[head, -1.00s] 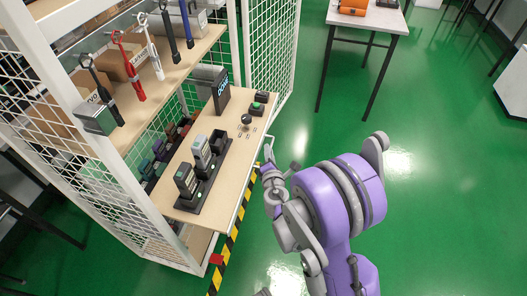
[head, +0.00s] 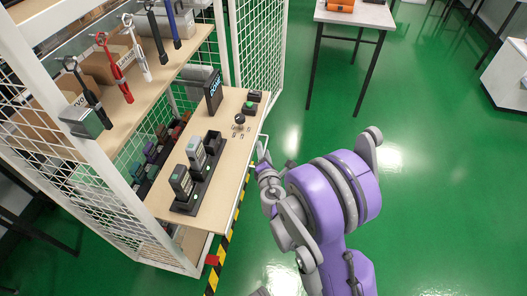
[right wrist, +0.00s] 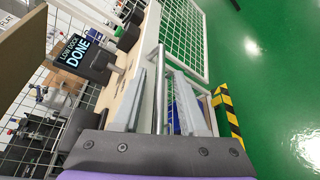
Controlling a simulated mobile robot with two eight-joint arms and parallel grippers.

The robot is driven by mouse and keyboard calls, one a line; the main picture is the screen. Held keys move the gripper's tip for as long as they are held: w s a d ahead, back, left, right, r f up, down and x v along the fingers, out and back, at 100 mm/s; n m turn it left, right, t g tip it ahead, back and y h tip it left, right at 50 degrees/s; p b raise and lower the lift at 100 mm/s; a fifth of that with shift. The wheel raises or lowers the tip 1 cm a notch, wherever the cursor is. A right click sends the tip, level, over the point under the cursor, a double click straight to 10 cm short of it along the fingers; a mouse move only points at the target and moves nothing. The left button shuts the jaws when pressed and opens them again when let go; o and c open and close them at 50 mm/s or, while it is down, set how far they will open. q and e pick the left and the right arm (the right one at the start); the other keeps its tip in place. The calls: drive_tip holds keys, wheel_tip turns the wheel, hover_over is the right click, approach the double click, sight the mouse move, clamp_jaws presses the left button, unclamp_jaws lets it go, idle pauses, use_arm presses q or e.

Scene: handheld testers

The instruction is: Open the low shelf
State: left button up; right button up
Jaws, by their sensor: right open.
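The low shelf (head: 218,196) is a pale wooden board that juts out of the white mesh cabinet towards the aisle. A thin metal handle bar (right wrist: 161,80) runs along its front edge. My right gripper (head: 262,155) is at this edge, towards the shelf's far end. In the right wrist view, its two grey fingers (right wrist: 163,98) are apart, with the bar showing between them. Contact with the bar cannot be told.
The low shelf carries dark handheld testers (head: 190,172), a black "DONE" sign (head: 213,93) and a small knob (head: 239,121). A white table (head: 355,14) stands behind. Green floor on the right is free.

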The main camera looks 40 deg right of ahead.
drive_tip(key=v, duration=1.1)
drive_tip(key=shift+p, duration=0.35)
drive_tip(key=shift+w+f, duration=0.1)
